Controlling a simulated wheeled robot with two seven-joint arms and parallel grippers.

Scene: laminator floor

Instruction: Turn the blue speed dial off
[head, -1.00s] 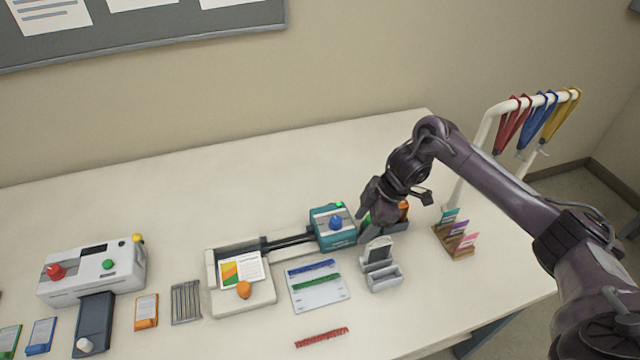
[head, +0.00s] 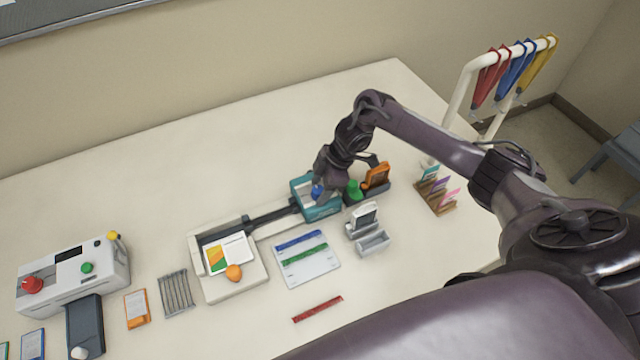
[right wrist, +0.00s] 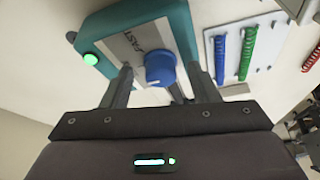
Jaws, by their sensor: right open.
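The blue speed dial (right wrist: 160,68) sits on the pale face of a teal unit (right wrist: 180,22), with the word FAST beside it and a lit green lamp (right wrist: 90,59) near the corner. In the head view the dial (head: 316,191) is partly hidden by my right gripper (head: 323,196), which is at the teal unit (head: 318,214). In the right wrist view my right gripper (right wrist: 163,82) is open, with a finger on each side of the dial. I cannot tell if either finger touches it. My left gripper is not in view.
Right of the teal unit are a green knob (head: 354,188) and an orange block (head: 377,175). A paper tray (head: 235,285) is to its left. A white sheet with blue and green combs (head: 310,270) and grey holders (head: 372,242) stand in front. The table behind is clear.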

